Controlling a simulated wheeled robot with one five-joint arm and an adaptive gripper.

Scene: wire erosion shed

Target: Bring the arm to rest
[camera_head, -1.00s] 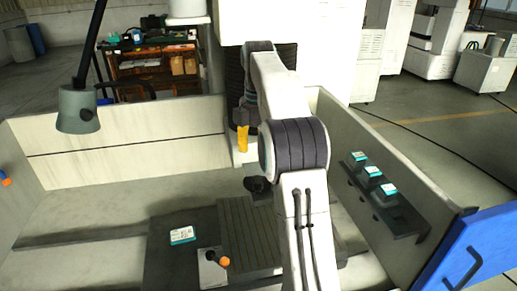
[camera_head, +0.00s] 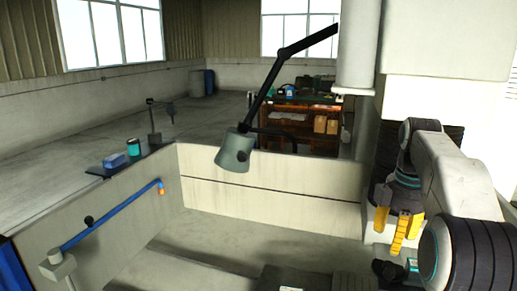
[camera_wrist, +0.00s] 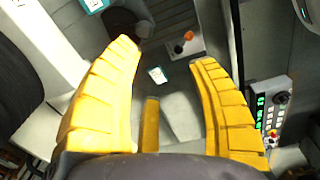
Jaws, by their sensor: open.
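My gripper (camera_head: 398,238) hangs at the right of the head view, its yellow fingers pointing down and spread. In the wrist view, my gripper (camera_wrist: 165,55) is open, with nothing between its fingers. Below it, apart from the fingers, are a small white-and-teal labelled piece (camera_wrist: 157,75) and a grey block with an orange knob (camera_wrist: 187,36). My arm is bent above the machine tank. The ends of the fingers are clear of any surface that I can see.
The tank's back wall (camera_head: 270,200) runs behind the arm. A lamp (camera_head: 236,151) hangs over that wall. A blue pipe (camera_head: 110,218) crosses the left wall, near a ledge with a blue box (camera_head: 114,160) and a teal can (camera_head: 134,147). A control panel (camera_wrist: 268,110) shows in the wrist view.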

